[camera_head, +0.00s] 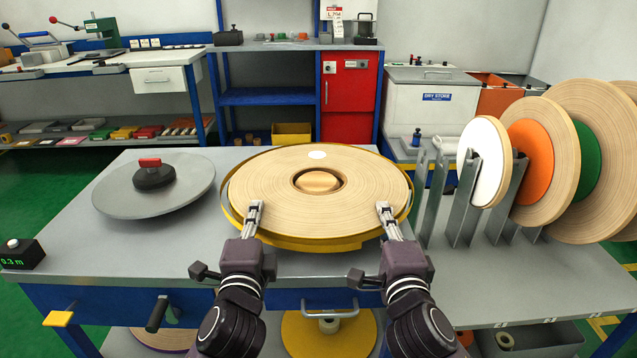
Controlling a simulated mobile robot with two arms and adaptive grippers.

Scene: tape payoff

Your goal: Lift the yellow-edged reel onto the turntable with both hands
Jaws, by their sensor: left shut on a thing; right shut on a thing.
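The yellow-edged reel (260,190), a wide pale-wood coil with a yellow rim and a round centre hole, lies flat at the middle of the bench. A wooden disc or core (317,181) shows in its hole, and a white oval label lies on its far side. My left gripper (255,208) is shut on the reel's near-left edge. My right gripper (384,210) is shut on its near-right edge. What lies under the reel is hidden, and I cannot tell whether it touches it. A grey round plate (115,190) with a black hub and red handle sits at the left; I cannot tell whether it is the turntable.
Metal upright dividers (464,215) and several standing reels, one with an orange face (530,160), crowd the right of the bench (60,235). A small black display box (20,254) sits at the front left. Bare bench shows between plate and reel.

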